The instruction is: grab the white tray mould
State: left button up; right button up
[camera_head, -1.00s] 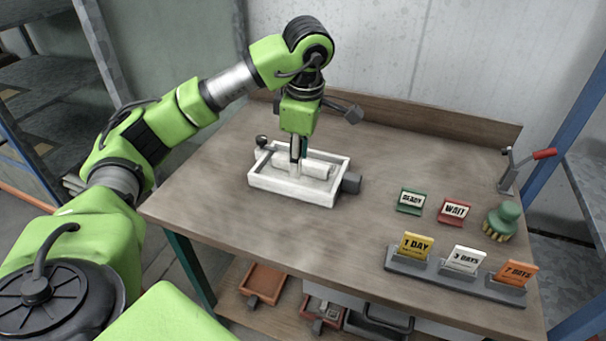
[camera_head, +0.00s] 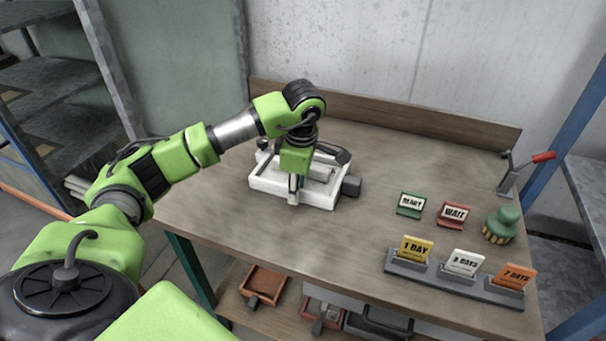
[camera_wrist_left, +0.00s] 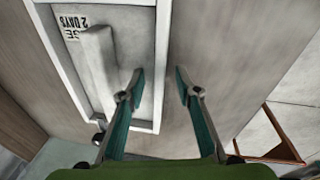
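The white tray mould (camera_head: 322,203) lies on the wooden workbench, with dark knob-like parts at its corners and a raised white bar inside. It also shows in the left wrist view (camera_wrist_left: 162,50), with a "2 DAYS" label inside. My left gripper (camera_head: 293,198) points down at the tray's near wall. In the left wrist view its fingers (camera_wrist_left: 158,82) are apart, one on the inner side of the wall and one outside. I see no clear contact with the wall. My right gripper is not in view.
On the workbench (camera_head: 220,200) at right are a green READY sign (camera_head: 410,204), a red WAIT sign (camera_head: 454,215), a green brush (camera_head: 501,224) and a grey holder (camera_head: 408,267) with day cards. A red-handled lever (camera_head: 520,173) stands at the right edge. The bench front is clear.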

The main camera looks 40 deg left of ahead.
pick_arm(q)
grip_shut()
jog(key=shift+w+r, duration=0.1)
jog(key=shift+r, duration=0.05)
